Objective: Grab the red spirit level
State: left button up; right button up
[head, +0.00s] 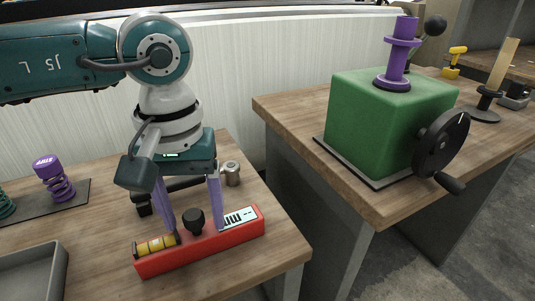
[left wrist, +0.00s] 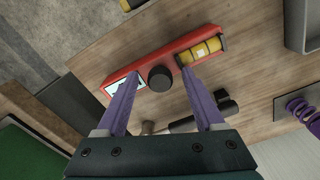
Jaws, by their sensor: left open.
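The red spirit level (head: 202,249) lies on the wooden table near its front right corner. It has a yellow vial at its left end, a black knob in the middle and a white label at its right. My left gripper (head: 198,235) is above it, pointing down, with its two purple fingers spread on either side of the black knob. In the left wrist view the level (left wrist: 167,51) lies just beyond the open fingertips (left wrist: 158,72), with the knob between them. Nothing is held. I cannot tell whether the fingertips touch the level. My right gripper is not in view.
A grey tray (head: 58,275) stands at the left. A purple spring piece (head: 55,180) stands on a dark mat. A metal cylinder (head: 231,174) and a black-handled tool (head: 143,204) lie behind the level. A green box with a handwheel (head: 385,120) stands on the right table, across a gap.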

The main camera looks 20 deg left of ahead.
pick_arm(q)
jog(key=shift+f, duration=0.2)
grip_shut()
dwell(0.4)
jog(key=shift+r, duration=0.1)
dwell(0.8)
